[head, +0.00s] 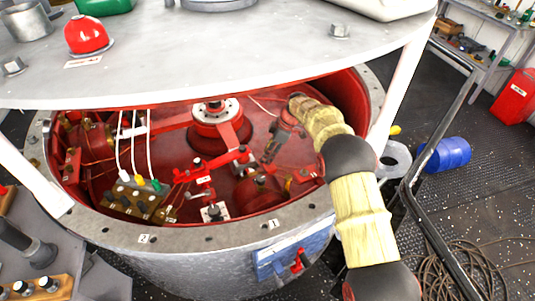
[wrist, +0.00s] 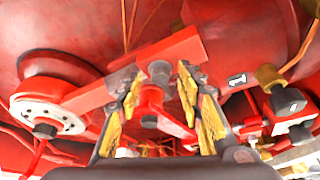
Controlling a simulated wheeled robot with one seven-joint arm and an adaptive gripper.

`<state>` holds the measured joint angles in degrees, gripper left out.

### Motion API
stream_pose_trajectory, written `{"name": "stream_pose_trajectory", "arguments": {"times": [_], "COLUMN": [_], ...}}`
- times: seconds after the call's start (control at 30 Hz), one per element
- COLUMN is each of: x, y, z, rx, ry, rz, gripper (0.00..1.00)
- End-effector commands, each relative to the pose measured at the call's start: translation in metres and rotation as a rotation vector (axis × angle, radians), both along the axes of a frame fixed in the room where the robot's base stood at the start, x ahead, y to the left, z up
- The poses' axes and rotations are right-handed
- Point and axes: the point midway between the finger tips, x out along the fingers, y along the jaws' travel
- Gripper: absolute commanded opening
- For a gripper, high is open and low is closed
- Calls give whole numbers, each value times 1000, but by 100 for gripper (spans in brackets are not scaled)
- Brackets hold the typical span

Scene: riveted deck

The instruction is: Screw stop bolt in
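In the wrist view my gripper (wrist: 160,80) is open, with a yellow-padded finger on each side of a grey bolt (wrist: 159,71). The bolt stands at the end of a flat red arm (wrist: 110,92), with a small red lever (wrist: 172,118) below it. I see gaps between the pads and the bolt. I cannot tell for sure whether this is the stop bolt, or how deep it sits. In the head view my gripper (head: 271,147) is small and dark inside the red-lined round housing (head: 150,238), and the bolt cannot be made out there.
A grey round plate (head: 200,68) on white posts covers the housing's back and top. A red hub (head: 217,117), white hoses (head: 136,145) and a brass valve block (head: 132,195) crowd the inside. A blue drum (head: 446,154) and coiled cable (head: 460,265) lie at right.

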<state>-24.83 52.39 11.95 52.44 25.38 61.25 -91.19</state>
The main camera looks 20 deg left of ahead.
Motion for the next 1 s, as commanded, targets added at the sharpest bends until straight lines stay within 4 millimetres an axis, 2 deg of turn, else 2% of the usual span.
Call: {"name": "stream_pose_trajectory", "arguments": {"times": [0.67,1.0], "x": [0,-1], "y": [0,0], "z": [0,0], "rx": [0,0], "ry": [1,1], "rz": [0,-16], "gripper": [0,0]}}
